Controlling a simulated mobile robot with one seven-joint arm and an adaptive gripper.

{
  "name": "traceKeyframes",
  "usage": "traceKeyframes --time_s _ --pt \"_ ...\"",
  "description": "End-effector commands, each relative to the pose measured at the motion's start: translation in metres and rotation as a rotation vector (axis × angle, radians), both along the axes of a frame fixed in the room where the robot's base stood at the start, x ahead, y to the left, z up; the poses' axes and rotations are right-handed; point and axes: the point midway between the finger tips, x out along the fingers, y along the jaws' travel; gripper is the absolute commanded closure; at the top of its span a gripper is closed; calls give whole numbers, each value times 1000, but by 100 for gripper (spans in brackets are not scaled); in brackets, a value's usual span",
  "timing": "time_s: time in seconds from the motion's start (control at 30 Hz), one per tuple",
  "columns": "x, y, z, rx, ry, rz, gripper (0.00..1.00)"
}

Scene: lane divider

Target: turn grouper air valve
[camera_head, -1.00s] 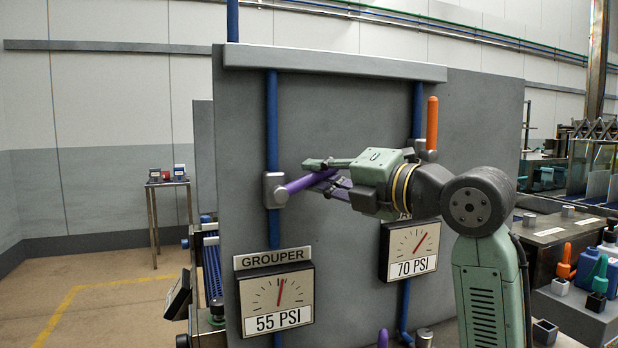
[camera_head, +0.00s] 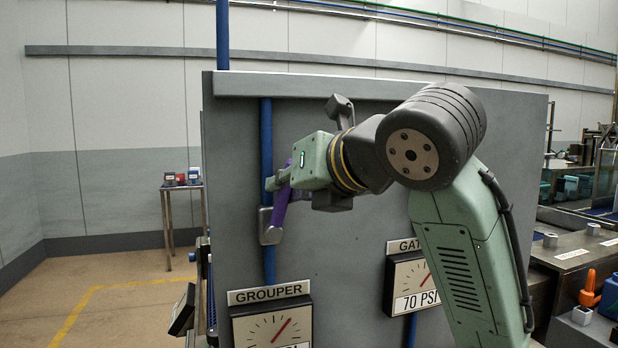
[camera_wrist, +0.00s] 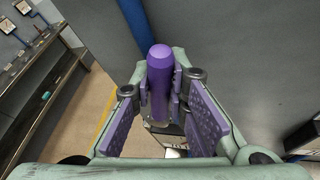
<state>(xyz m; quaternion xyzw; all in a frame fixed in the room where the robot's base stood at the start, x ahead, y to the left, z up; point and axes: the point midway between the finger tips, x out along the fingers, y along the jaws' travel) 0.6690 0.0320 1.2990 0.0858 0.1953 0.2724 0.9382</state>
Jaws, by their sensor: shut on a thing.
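The grouper air valve has a purple handle (camera_head: 279,212) on a grey body (camera_head: 270,229) fixed to a blue vertical pipe. The handle points upward, tilted slightly right. My gripper (camera_head: 281,179) is shut on the handle near its upper end. In the wrist view the handle (camera_wrist: 160,72) stands between the fingers of my gripper (camera_wrist: 162,92), which have purple pads. The GROUPER gauge (camera_head: 271,326) is below the valve. Its needle points up and right, and its number is mostly cut off by the frame's bottom edge.
The grey panel (camera_head: 330,245) stands close behind my gripper. A second gauge (camera_head: 411,285) reads 70 PSI, partly hidden by my arm. A small table (camera_head: 183,187) stands far left. A bench with an orange item (camera_head: 588,288) is at right. The left floor is open.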

Motion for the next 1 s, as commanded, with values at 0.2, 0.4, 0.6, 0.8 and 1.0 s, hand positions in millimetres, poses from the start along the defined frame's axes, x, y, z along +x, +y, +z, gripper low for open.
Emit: traceKeyframes --time_s 0.2,0.4,0.6,0.8,1.0 --pt "-2 12 4 -97 -36 -1 100" --pt "-3 16 3 -140 -49 -1 100" --pt "-3 17 3 -152 -52 0 100" --pt "-3 17 3 -151 -51 0 100" --pt "-3 17 3 -150 -51 -1 78"
